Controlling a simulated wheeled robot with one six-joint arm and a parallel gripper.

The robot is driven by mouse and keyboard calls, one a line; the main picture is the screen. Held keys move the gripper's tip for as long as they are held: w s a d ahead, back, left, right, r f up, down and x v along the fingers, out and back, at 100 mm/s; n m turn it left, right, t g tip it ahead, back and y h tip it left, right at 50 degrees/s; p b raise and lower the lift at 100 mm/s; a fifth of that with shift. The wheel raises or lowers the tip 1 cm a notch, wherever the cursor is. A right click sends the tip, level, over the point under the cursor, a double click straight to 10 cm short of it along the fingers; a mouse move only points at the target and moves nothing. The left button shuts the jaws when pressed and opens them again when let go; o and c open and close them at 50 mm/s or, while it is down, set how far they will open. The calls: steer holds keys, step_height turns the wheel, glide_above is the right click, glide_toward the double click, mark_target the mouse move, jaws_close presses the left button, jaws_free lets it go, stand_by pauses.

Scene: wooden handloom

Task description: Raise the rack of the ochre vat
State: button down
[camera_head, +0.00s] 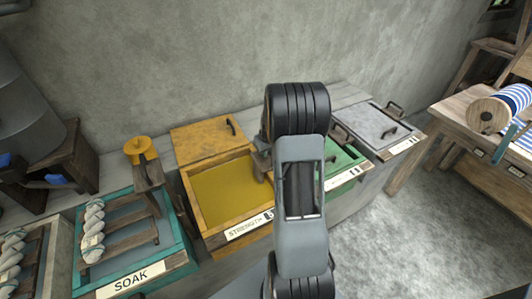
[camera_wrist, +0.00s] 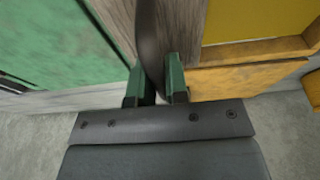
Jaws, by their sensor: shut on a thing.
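The ochre vat (camera_head: 194,212) stands in the row of vats, filled with yellow liquid, its ochre lid (camera_head: 205,140) off the opening at the back. No rack shows clearly above the liquid. My gripper (camera_wrist: 157,84) is shut on a dark curved bar (camera_wrist: 150,40), which looks like a lever, in the gap between the ochre vat and the green vat. My arm hides the gripper and the bar in the head view.
The green vat (camera_head: 343,165) stands close on the right, with a grey-lidded vat (camera_head: 378,128) beyond. The soak vat (camera_head: 132,270), with a wooden rack and yarn skeins, is on the left.

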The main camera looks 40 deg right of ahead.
step_height(320, 180, up, 14)
steer(key=p, duration=0.8)
steer(key=shift+w, duration=0.1)
jaws_free()
stand_by(0.8)
steer(key=shift+r, duration=0.1)
step_height(320, 180, up, 7)
steer(key=p, duration=0.4)
steer(key=shift+p, duration=0.3)
stand_by(0.3)
